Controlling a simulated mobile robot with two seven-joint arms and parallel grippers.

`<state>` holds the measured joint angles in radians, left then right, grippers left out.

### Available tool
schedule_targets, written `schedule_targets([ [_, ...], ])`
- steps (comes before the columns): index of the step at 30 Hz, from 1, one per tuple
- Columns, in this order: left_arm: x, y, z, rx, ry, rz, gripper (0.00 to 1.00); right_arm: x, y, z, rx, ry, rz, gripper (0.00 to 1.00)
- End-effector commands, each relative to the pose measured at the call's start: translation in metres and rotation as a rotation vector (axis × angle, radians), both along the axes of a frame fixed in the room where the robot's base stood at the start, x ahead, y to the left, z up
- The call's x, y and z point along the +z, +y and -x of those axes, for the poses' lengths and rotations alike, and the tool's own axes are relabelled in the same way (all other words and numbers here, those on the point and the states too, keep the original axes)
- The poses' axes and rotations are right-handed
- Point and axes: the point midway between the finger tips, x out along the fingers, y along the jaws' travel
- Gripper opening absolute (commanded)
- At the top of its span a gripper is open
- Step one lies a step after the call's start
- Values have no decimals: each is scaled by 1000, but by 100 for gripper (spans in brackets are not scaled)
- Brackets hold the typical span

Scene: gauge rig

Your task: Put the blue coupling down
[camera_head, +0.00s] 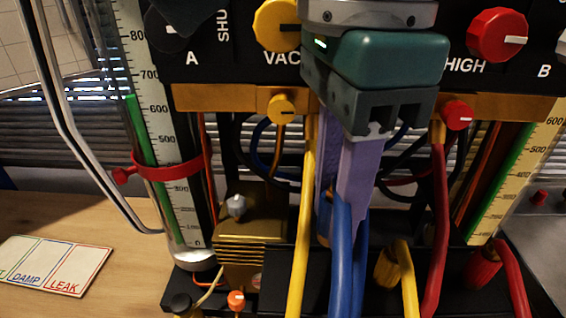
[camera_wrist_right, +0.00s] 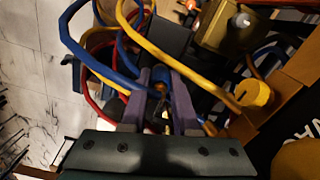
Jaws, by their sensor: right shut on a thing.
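My right gripper (camera_head: 338,208) hangs fingers-down in the middle of the head view, in front of the gauge rig. Its purple fingers are shut on the blue coupling, which they mostly hide in that view. In the right wrist view the blue coupling (camera_wrist_right: 161,76) shows between the fingertips of the gripper (camera_wrist_right: 161,84). A blue hose (camera_head: 342,262) hangs below the fingers and loops out in the wrist view (camera_wrist_right: 72,42). Whether the coupling touches anything below is hidden. My left gripper is not in view.
A yellow hose (camera_head: 302,220) passes just left of the fingers. A yellow coupling (camera_head: 387,268) and red coupling (camera_head: 482,266) stand to the right. A brass block (camera_head: 250,235) is at the left. A labelled card (camera_head: 50,266) lies on the wooden bench (camera_head: 125,280), with bare wood around it.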

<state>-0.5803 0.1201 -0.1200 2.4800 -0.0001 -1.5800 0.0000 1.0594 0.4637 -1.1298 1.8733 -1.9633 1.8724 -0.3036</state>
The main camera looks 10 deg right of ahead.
Motion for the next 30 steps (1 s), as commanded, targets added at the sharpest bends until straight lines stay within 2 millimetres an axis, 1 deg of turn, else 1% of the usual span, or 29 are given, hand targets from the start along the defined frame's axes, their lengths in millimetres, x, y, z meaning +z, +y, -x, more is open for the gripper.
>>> schedule_targets([
  [1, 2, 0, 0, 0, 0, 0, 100, -8, -1, 1, -1, 3, 2, 0],
  [3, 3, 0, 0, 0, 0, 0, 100, -17, -1, 0, -1, 3, 2, 0],
  [7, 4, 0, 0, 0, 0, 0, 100, -27, 0, 0, -1, 2, 0, 0],
  [12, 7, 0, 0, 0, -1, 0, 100, -54, 0, 1, -2, 4, 1, 0],
  [15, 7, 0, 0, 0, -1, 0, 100, -64, 0, 0, 0, 1, 1, 0],
  [23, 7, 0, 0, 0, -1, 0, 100, -66, 0, 0, 1, -1, 0, 0],
  [27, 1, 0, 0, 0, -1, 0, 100, -71, 0, 0, 1, -2, 0, 0],
  [28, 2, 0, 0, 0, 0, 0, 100, -70, 0, 0, 1, -1, 1, 30],
  [30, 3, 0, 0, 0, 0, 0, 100, -69, 0, 0, 1, -1, 1, 38],
])
